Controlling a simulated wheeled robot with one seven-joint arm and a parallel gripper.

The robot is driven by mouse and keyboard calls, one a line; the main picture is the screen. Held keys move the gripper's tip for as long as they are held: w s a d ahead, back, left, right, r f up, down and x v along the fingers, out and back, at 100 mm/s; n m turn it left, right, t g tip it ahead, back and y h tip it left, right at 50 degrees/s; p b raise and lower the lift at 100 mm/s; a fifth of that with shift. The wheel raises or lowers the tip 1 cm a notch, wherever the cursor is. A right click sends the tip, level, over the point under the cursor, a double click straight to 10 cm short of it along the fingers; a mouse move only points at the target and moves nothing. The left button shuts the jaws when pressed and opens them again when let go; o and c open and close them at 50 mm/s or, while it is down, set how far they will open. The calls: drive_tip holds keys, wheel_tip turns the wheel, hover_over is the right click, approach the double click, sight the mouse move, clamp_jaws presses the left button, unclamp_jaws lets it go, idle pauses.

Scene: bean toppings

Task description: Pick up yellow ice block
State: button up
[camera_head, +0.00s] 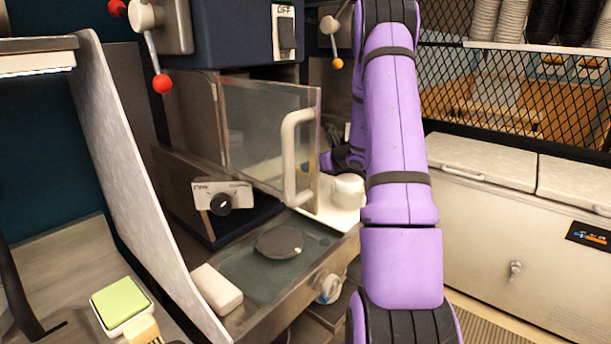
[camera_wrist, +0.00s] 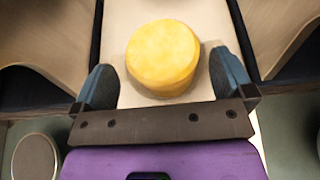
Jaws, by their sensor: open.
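The yellow ice block (camera_wrist: 162,55) is a short round cylinder. In the wrist view it stands on a pale surface (camera_wrist: 118,22), just ahead of my gripper and between the lines of its fingers. My gripper (camera_wrist: 161,80) is open, with one dark blue finger on each side of the block. A gap shows between the block and each finger. In the head view my purple arm reaches forward and hides most of the gripper. The yellow block cannot be made out there; a whitish cylinder (camera_head: 347,190) shows beside the arm.
A machine with a clear door (camera_head: 268,130) and white handle (camera_head: 297,160) stands left of my arm. A round dark plate (camera_head: 280,242) and white block (camera_head: 216,289) sit on the metal counter. A white chest freezer (camera_head: 490,225) stands at right.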

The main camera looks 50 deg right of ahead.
drive_tip(key=x, duration=0.3)
drive_tip(key=shift+w, duration=0.1)
drive_tip(key=c, duration=0.9)
